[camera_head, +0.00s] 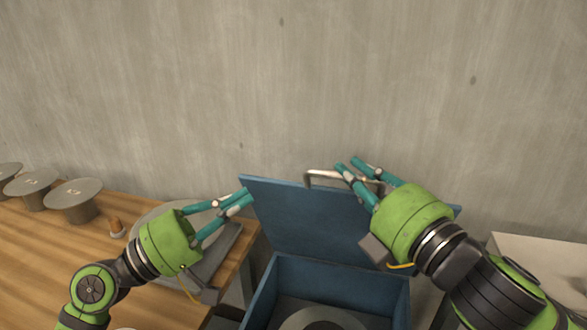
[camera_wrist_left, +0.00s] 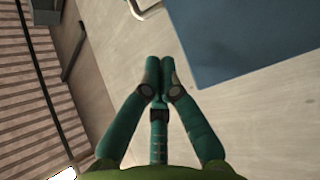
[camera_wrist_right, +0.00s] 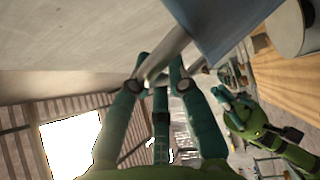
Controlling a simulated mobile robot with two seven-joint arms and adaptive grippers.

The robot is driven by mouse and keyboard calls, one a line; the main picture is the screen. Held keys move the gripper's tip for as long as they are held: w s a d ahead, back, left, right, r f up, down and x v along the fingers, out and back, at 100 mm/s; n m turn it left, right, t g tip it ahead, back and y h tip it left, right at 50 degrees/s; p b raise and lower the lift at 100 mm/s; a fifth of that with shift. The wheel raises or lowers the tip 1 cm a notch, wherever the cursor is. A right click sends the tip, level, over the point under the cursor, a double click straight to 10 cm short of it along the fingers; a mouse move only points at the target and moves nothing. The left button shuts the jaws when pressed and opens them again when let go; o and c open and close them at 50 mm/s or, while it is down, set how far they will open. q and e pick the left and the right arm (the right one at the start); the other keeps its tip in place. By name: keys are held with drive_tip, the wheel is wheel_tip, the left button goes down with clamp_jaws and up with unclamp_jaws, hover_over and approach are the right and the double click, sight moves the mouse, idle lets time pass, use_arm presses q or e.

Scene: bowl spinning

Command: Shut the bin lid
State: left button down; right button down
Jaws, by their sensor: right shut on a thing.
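The blue bin (camera_head: 340,279) stands in the lower middle of the head view. Its blue lid (camera_head: 300,220) is open and stands up, leaning back near the wall. A bent metal handle (camera_head: 322,174) sits at the lid's top edge. My right gripper (camera_head: 350,165) is shut on this handle; the right wrist view shows the handle (camera_wrist_right: 166,54) between its fingers and part of the lid (camera_wrist_right: 222,25). My left gripper (camera_head: 246,197) is beside the lid's left edge, its fingertips together and empty. The left wrist view also shows the lid (camera_wrist_left: 245,45).
A round grey thing (camera_head: 322,319) lies inside the bin. A pale surface (camera_head: 540,262) is at the right. A concrete wall (camera_head: 290,80) stands behind.

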sight(293, 185)
use_arm(q)
drive_tip(key=x, duration=1)
drive_tip(key=shift+s+d+r, duration=0.1)
drive_tip(key=shift+s+r, duration=0.05)
drive_tip(key=shift+s, duration=0.1)
